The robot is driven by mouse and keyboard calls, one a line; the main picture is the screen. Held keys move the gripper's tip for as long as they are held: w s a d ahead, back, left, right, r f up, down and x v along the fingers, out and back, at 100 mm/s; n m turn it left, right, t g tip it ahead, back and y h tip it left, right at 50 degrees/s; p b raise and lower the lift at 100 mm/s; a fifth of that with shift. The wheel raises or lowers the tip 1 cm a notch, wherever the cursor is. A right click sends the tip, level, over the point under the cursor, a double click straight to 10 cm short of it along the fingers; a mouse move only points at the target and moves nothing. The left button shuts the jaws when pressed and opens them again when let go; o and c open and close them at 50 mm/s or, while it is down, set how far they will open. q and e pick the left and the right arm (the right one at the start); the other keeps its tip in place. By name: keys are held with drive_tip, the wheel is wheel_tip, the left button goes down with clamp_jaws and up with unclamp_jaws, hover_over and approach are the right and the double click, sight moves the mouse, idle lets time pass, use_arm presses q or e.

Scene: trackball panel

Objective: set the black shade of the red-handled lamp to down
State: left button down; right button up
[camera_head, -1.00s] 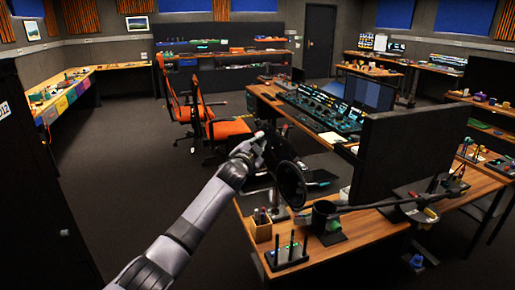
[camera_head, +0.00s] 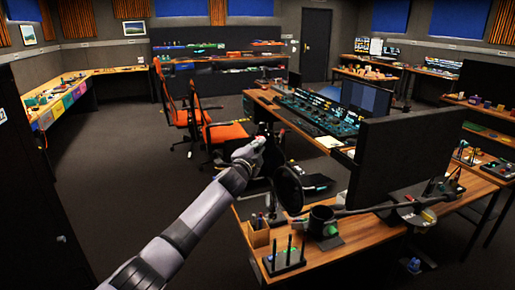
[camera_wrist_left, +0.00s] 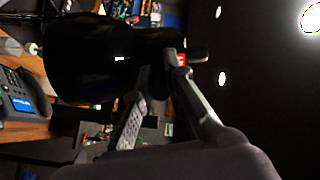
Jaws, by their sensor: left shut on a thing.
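The lamp's black shade (camera_head: 288,188) hangs over the near left corner of the desk in the head view, its round rim facing roughly toward me. It fills much of the upper left of the left wrist view (camera_wrist_left: 95,60). My left gripper (camera_head: 268,152) is at the shade's far upper side. In the left wrist view a small red handle (camera_wrist_left: 181,60) shows at the fingertips, and my left gripper (camera_wrist_left: 172,65) is shut on it. Part of the handle is hidden by the fingers. My right gripper is not in view.
The wooden desk (camera_head: 345,242) carries a pen holder (camera_head: 258,233), a black stand with upright rods (camera_head: 284,258), a black cup-like holder (camera_head: 322,220) and a large monitor (camera_head: 405,160). Orange chairs (camera_head: 222,131) stand behind my gripper. The floor at left is clear.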

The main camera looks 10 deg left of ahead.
use_arm(q)
drive_tip(key=shift+d+r, duration=0.1)
idle(0.6)
drive_tip(key=c, duration=1.8)
unclamp_jaws()
drive_tip(key=shift+c, duration=0.2)
drive_tip(key=shift+o, duration=1.2)
drive_tip(key=shift+w, duration=0.15)
drive_tip(key=shift+r, duration=0.1)
drive_tip(key=shift+s, duration=0.25)
drive_tip(key=shift+s+f, duration=0.2)
drive_tip(key=shift+s, duration=0.1)
drive_tip(key=s+a, duration=0.1)
drive_tip(key=s, duration=1)
drive_tip(key=shift+s+r, duration=0.2)
